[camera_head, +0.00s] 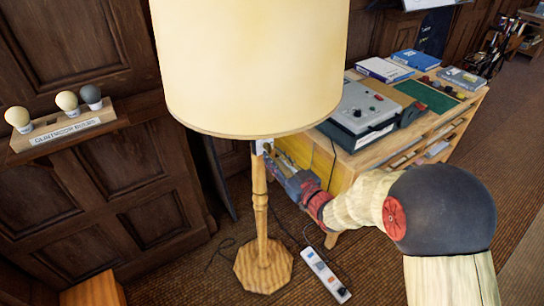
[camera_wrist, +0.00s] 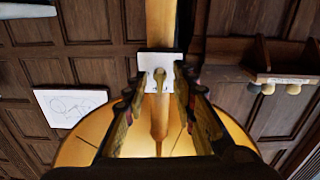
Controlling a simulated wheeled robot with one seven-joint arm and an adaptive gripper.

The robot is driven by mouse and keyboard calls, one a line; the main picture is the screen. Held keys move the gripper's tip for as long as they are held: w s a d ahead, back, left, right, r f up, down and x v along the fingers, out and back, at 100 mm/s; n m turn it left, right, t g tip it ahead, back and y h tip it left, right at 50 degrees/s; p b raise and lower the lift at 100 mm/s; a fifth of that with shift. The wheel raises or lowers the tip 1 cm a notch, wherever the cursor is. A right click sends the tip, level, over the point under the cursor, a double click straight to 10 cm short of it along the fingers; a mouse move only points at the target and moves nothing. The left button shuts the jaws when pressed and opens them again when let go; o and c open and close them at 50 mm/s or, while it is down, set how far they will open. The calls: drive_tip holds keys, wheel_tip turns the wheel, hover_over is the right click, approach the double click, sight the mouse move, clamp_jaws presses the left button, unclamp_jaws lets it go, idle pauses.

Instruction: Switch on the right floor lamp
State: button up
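A floor lamp stands in the head view, with a large cream shade (camera_head: 250,60), a turned wooden post (camera_head: 260,205) and an octagonal wooden base (camera_head: 263,266). A small white switch plate (camera_wrist: 158,66) with a brass toggle (camera_wrist: 158,80) sits on the post, just under the shade. My gripper (camera_head: 268,155) is at that switch, right of the post. In the wrist view its two fingers are apart, one on each side of the toggle, with nothing held. I cannot tell whether they touch it. I cannot tell whether the lamp is lit. No second floor lamp shows.
A wooden workbench (camera_head: 460,118) with a grey machine (camera_head: 366,112), books and a green mat stands behind my arm. A power strip (camera_head: 326,275) and cables lie on the carpet. A wall shelf (camera_head: 60,135) with several bulbs is at left. The wrist view appears upside down.

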drive_tip(key=shift+x, duration=1.15)
drive_tip(key=shift+c, duration=1.2)
drive_tip(key=c, duration=0.4)
clamp_jaws()
